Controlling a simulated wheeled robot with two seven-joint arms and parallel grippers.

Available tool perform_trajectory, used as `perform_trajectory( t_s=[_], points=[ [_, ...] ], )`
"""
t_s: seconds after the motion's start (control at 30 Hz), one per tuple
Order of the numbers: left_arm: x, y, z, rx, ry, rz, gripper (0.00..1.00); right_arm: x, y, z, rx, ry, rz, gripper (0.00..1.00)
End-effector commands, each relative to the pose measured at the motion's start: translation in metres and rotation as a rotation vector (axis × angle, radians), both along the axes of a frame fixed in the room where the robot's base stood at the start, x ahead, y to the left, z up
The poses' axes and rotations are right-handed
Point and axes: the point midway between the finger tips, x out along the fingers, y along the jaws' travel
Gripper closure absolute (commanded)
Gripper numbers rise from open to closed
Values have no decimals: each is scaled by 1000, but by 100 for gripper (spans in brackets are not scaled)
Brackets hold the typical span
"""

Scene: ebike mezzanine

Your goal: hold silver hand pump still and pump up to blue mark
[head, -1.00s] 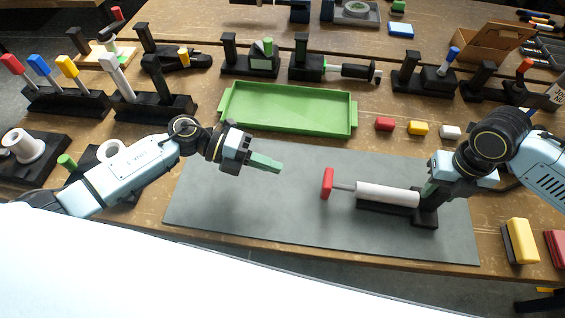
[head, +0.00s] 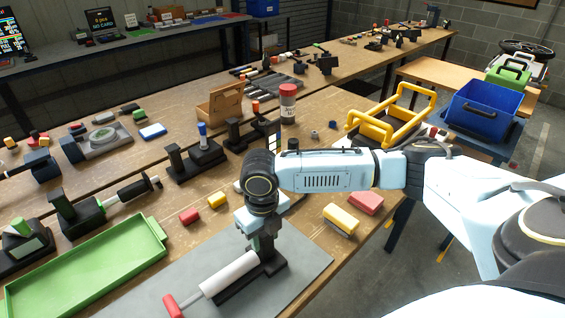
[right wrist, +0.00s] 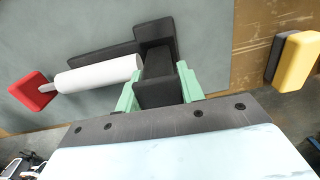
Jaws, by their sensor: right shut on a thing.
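The hand pump (head: 229,275) lies on the grey mat (head: 300,250) at the bottom of the head view. It has a pale barrel, a black base and a red handle (head: 172,306) on a thin rod drawn partly out to the left. My right gripper (head: 262,245) is shut on the black end block of the pump. The right wrist view shows the green-tipped fingers (right wrist: 160,92) on either side of that block, with the pale barrel (right wrist: 98,75) and red handle (right wrist: 32,91) to the left. No blue mark is discernible. My left gripper is out of the head view.
A green tray (head: 90,268) lies left of the mat. Red (head: 189,216) and yellow (head: 217,199) blocks sit behind the mat. A yellow-topped block (head: 341,220) is near the right table edge. Black stands with tools line the table behind.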

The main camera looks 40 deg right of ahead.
Motion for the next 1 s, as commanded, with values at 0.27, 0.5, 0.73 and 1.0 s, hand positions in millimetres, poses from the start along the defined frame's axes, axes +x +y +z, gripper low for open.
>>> perform_trajectory(
  t_s=[0.27, 0.5, 0.73, 1.0],
  points=[
    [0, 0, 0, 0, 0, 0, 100, 0, 0, 0, -1, -1, -1, 57],
    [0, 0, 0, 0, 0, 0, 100, 0, 0, 0, 0, 0, 0, 36],
    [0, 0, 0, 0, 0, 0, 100, 0, 0, 3, 1, -1, 0, 36],
    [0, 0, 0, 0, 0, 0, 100, 1, 0, 45, 1, -6, 0, 36]
  ],
)
